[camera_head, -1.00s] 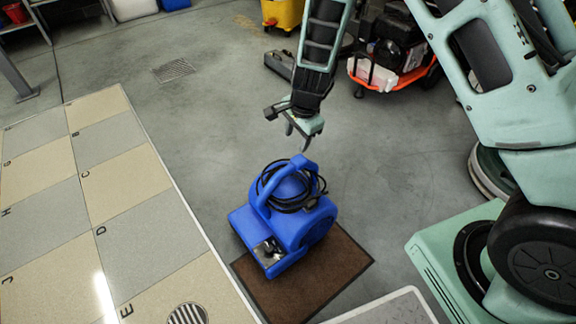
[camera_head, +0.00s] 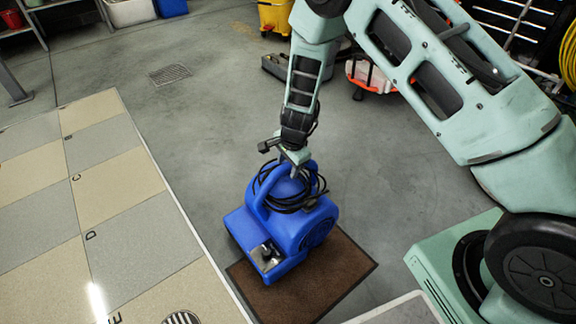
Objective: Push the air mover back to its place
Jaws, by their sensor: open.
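The blue air mover (camera_head: 300,229) stands upright, partly on a brown mat (camera_head: 345,268). Its left part reaches past the mat's upper left edge toward the tiled area. A black cord is coiled around its top under the blue handle (camera_head: 262,193). My gripper (camera_head: 293,172) is right at the far side of the air mover's top, beside the handle and the cord. It is open, with nothing between its fingers that I can make out. The fingertips are partly hidden, and I cannot tell whether they touch the air mover.
A raised platform of lettered beige and grey tiles (camera_head: 120,190) lies to the left, its pale edge close to the air mover. A floor drain (camera_head: 170,73), a yellow bucket (camera_head: 275,15) and an orange-white machine (camera_head: 370,75) are farther back. Grey floor behind the air mover is clear.

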